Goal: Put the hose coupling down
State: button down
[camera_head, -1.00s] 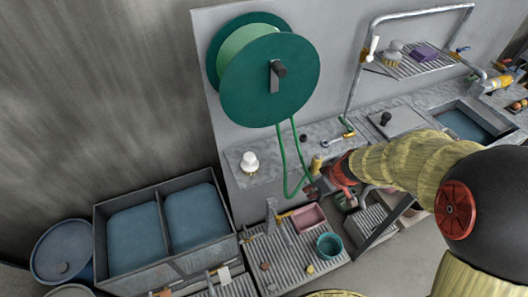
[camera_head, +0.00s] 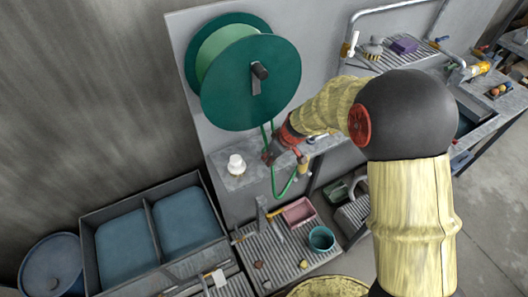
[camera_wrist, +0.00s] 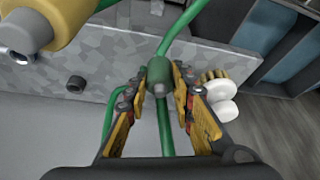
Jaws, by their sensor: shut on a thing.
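The hose coupling (camera_wrist: 159,71) is a short green cylinder on the green hose (camera_wrist: 177,30). My gripper (camera_wrist: 158,80) is shut on it, with a yellow-and-black finger on each side in the wrist view. In the head view my gripper (camera_head: 272,156) is over the grey counter (camera_head: 222,160), below the green hose reel (camera_head: 250,75). The hose hangs from the reel and loops below my gripper. The coupling itself is hidden there by my gripper. I cannot tell whether it touches the counter.
A white-topped brush (camera_wrist: 222,98) is close right of my gripper in the wrist view. A yellow part with a metal end (camera_wrist: 45,22) and a dark knob (camera_wrist: 76,83) are to the left. A slatted rack (camera_head: 272,250) with a pink tray (camera_head: 299,211) stands below.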

jog(key=w+a, duration=0.2)
jog(key=w, duration=0.1)
jog(key=shift+w+a, duration=0.15)
jog(key=shift+a, duration=0.2)
jog(key=shift+f, duration=0.75)
jog(key=shift+f+b, duration=0.2)
jog(key=shift+b, duration=0.1)
jog(key=c, duration=1.6)
grip_release()
jog(key=shift+c, duration=0.2)
jog(key=shift+o, duration=0.5)
jog(key=shift+r, duration=0.15)
